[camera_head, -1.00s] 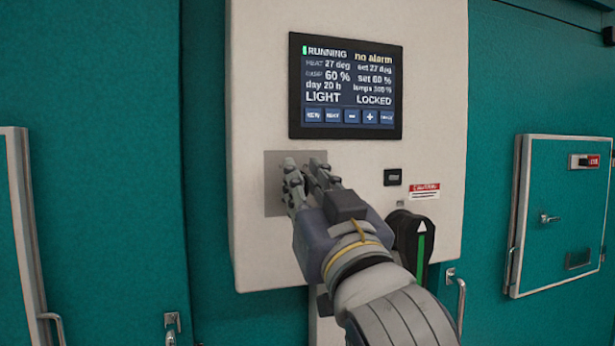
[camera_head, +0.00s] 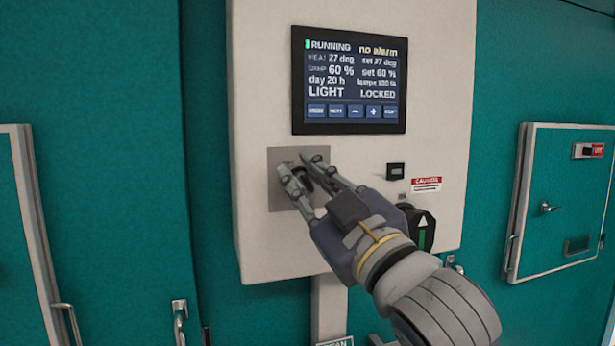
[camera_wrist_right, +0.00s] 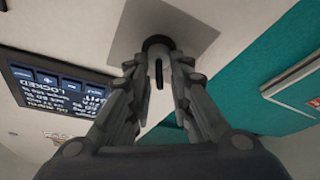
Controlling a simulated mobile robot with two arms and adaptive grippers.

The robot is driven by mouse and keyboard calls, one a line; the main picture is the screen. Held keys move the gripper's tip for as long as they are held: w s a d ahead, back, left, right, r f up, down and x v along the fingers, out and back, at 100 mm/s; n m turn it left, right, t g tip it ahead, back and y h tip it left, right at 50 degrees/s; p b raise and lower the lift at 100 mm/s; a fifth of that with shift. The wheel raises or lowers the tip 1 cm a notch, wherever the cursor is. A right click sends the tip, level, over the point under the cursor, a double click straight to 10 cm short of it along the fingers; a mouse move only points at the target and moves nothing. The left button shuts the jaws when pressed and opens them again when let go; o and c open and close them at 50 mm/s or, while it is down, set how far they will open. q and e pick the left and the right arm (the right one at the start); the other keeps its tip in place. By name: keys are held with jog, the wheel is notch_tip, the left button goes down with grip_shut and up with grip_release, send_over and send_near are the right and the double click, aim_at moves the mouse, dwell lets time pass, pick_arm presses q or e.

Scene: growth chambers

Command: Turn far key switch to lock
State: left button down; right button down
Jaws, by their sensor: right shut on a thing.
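The key switch (camera_wrist_right: 158,44) is a dark round part with a key in it, on a grey plate (camera_head: 279,201) on the white control box (camera_head: 262,90). My right gripper (camera_head: 302,172) is at this plate with its fingers on either side of the key, shut on it. In the right wrist view, the gripper (camera_wrist_right: 158,75) has the key between its fingers. In the head view the fingers partly hide the switch, so its exact angle is hard to read. The screen (camera_head: 348,80) above shows "RUNNING", "no alarm", "LIGHT" and "LOCKED". My left gripper is not in view.
A black knob (camera_head: 421,232) with a green bar and white arrow is at the box's lower right, partly behind my right arm. A small black switch (camera_head: 396,171) and a red-and-white label (camera_head: 426,184) are above it. Teal doors with handles (camera_head: 180,315) flank the box.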

jog(key=shift+r, duration=0.1)
jog(key=c, duration=1.8)
grip_release()
jog(key=shift+w, duration=0.2)
jog(key=shift+s+d+f, duration=0.1)
jog(key=shift+s+f, duration=0.1)
jog(key=v, duration=0.7)
jog(key=shift+w+f, duration=0.1)
